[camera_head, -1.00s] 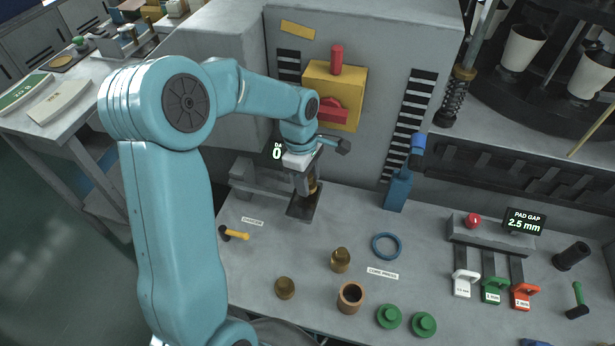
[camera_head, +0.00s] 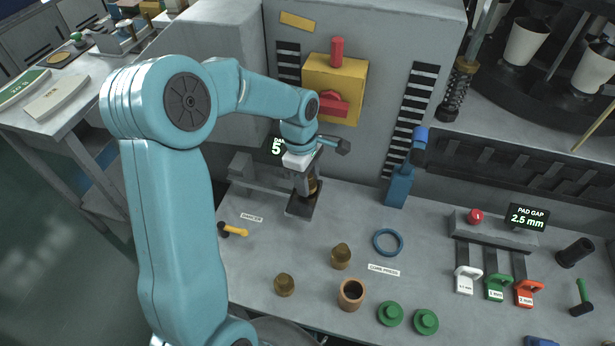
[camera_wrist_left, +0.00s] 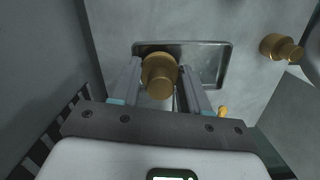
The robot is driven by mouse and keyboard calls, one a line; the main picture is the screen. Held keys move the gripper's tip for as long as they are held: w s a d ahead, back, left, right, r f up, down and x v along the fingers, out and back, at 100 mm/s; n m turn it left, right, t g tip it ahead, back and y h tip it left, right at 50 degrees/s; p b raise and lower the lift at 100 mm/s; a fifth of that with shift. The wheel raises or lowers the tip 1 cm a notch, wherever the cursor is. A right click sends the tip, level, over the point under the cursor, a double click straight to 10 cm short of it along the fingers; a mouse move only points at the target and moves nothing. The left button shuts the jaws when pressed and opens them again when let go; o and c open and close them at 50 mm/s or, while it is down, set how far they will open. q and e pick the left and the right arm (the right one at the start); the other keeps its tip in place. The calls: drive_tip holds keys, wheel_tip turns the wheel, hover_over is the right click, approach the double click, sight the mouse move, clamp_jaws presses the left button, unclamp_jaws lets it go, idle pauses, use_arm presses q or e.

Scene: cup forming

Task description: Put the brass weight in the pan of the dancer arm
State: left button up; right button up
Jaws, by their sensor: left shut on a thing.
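My left gripper (camera_head: 306,176) is shut on a brass weight (camera_wrist_left: 159,76), which shows between the two fingers in the left wrist view. In the head view the weight (camera_head: 314,187) is partly hidden behind the gripper. The pan (camera_head: 300,209) of the dancer arm is a flat dark plate right under the gripper; in the left wrist view the pan (camera_wrist_left: 209,62) is a shallow metal tray behind the weight. I cannot tell whether the weight touches the pan. My right gripper is not in view.
Two other brass weights (camera_head: 341,257) (camera_head: 285,285) stand on the bench near a copper-coloured cup (camera_head: 351,294). A yellow-handled tool (camera_head: 234,230) lies left of the pan. The grey cabinet rises behind.

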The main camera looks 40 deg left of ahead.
use_arm(q)
drive_tip(key=shift+f, duration=0.3)
idle(0.5)
drive_tip(key=o, duration=1.6)
drive_tip(key=shift+o, duration=0.2)
drive_tip(key=shift+r+p, duration=2.85)
drive_tip(key=shift+r, duration=1.15)
drive_tip(key=shift+r, duration=0.1)
